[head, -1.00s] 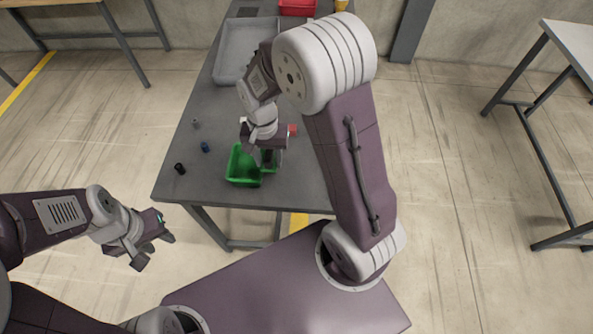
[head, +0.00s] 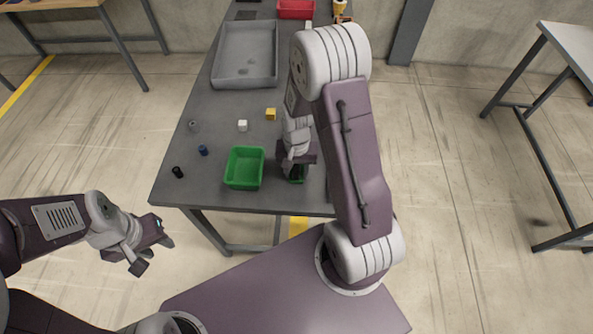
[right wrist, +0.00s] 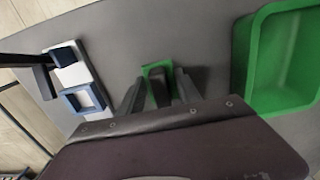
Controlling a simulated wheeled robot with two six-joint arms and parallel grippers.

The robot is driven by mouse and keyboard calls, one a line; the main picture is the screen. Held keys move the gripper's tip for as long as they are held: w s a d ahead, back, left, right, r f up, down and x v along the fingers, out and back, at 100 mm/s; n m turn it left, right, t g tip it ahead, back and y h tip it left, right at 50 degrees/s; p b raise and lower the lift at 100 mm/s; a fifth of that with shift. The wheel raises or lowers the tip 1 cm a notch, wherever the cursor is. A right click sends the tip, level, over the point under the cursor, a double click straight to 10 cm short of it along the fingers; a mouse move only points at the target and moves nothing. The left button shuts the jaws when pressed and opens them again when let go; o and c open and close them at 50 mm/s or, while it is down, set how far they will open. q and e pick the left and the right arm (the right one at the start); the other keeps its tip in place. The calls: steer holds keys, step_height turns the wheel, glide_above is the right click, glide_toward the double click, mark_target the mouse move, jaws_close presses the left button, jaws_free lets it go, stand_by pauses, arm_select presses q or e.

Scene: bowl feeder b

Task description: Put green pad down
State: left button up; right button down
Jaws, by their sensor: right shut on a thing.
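The green pad (head: 297,181) shows as a small green patch under my right gripper (head: 298,172) in the head view, right of the green bin (head: 245,170). In the right wrist view the pad (right wrist: 152,67) shows between the fingers of the right gripper (right wrist: 158,88), which is shut on it. The gripper hides part of the pad. I cannot tell whether the pad touches the table. My left gripper (head: 155,257) is open and empty, off the table's front left edge.
The grey table (head: 215,115) holds a white cube (head: 242,126), a yellow cube (head: 271,114), small dark cylinders (head: 178,172), a grey tray (head: 245,80) and a red bin (head: 296,9). White-and-blue pieces (right wrist: 80,85) lie left in the right wrist view.

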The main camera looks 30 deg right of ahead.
mark_target(297, 169)
steer(key=shift+f, duration=0.25)
steer(key=c, duration=1)
jaws_free()
steer(key=shift+s+a, duration=0.1)
steer(key=shift+o, duration=0.8)
steer(key=shift+a, duration=0.1)
steer(key=shift+r, duration=0.4)
step_height(297, 169, up, 11)
steer(key=shift+f+p, duration=0.1)
steer(key=shift+p, duration=0.7)
steer(key=s+a+n+t, duration=0.1)
steer(key=s+a+n, duration=0.3)
steer(key=s+n, duration=0.2)
steer(key=shift+s+a+r, duration=0.2)
steer(key=shift+s+a, duration=0.05)
steer(key=shift+s, duration=0.75)
